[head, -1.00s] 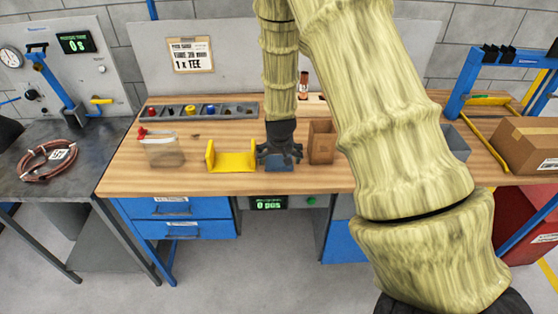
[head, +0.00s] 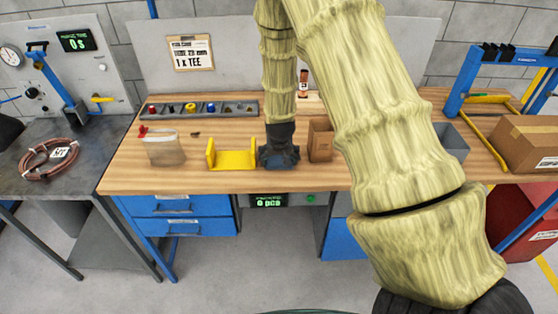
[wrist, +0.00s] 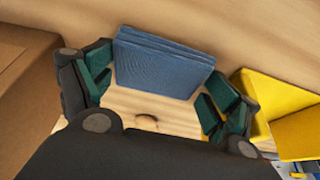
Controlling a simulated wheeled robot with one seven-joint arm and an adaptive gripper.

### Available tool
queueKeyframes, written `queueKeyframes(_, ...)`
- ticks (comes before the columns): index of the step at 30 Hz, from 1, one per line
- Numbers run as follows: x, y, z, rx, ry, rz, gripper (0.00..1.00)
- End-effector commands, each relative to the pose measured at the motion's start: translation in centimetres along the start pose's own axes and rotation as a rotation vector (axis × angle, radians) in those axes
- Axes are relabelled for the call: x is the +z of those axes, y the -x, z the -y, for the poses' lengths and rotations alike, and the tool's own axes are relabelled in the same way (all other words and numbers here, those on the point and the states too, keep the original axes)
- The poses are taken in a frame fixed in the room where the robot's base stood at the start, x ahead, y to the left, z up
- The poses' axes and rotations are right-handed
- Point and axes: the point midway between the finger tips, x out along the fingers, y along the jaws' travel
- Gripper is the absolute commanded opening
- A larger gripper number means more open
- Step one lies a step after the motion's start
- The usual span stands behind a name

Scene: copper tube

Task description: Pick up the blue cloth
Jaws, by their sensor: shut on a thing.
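The blue cloth (wrist: 162,62) is a folded, layered pad on the wooden bench top, seen in the wrist view between my two dark fingers with green pads. My gripper (wrist: 155,88) is shut on the cloth, with one finger at each side. In the head view my gripper (head: 279,160) is down at the bench top near the front edge, and it hides most of the cloth. I cannot tell whether the cloth is lifted off the wood.
A yellow U-shaped holder (head: 232,159) stands close on the left of my gripper, and a brown open box (head: 320,141) close on the right. A clear bag with a red top (head: 164,150) lies further left. A parts rack (head: 203,110) is behind.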

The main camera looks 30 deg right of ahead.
Motion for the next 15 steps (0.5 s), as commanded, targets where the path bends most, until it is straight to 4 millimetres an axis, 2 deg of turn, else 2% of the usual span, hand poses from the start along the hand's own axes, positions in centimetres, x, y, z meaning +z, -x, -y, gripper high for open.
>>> queueKeyframes(7,-0.2,0.3,0.0,0.0,0.0,-0.001,0.62)
queueKeyframes(15,-1.0,2.2,0.1,-0.001,0.0,-0.002,0.62)
